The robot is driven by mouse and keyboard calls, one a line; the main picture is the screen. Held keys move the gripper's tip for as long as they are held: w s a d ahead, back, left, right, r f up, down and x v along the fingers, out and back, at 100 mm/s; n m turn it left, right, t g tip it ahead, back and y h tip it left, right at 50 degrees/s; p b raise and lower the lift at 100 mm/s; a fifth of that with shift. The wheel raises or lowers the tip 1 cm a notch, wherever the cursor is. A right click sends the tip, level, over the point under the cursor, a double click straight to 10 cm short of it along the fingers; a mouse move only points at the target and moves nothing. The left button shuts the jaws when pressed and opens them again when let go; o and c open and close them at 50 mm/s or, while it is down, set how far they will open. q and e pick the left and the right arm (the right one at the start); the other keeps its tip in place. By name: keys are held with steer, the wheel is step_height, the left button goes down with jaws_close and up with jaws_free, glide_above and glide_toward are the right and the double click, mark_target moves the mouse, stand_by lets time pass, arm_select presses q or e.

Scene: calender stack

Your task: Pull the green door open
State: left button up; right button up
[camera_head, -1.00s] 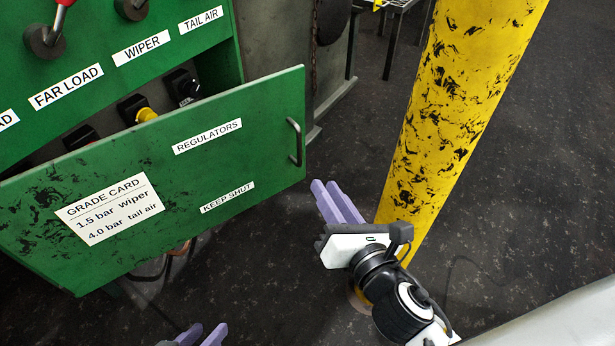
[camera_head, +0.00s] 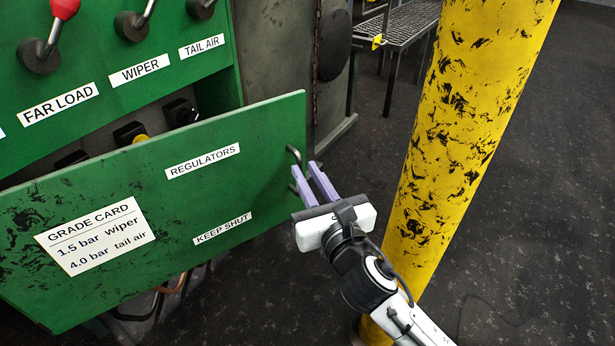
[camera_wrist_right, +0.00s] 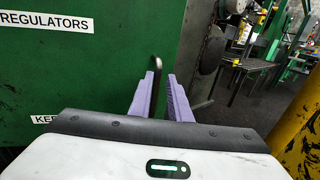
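The green door (camera_head: 150,215) carries the labels REGULATORS and KEEP SHUT and a grade card. It stands ajar, with a gap above its top edge showing knobs behind. Its dark bar handle (camera_head: 293,154) is near the right edge, partly hidden by my right gripper (camera_head: 307,178). The right gripper's two purple fingers are parted and point at the handle. In the right wrist view the handle (camera_wrist_right: 157,62) rises between or just beyond the fingertips; I cannot tell if they touch it. The door (camera_wrist_right: 100,70) fills the left of that view. My left gripper does not show.
A yellow post (camera_head: 455,130) with black scuffs stands just right of my right arm. Above the door is a green panel (camera_head: 120,45) with levers. A metal rack (camera_head: 405,35) stands at the back. The dark floor is open at far right.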

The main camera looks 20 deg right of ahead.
steer(key=shift+w, duration=0.15)
jaws_close()
steer(key=shift+d, duration=0.15)
steer(key=shift+s+d+h, duration=0.1)
steer(key=shift+s+h, duration=0.2)
steer(key=shift+s, duration=0.05)
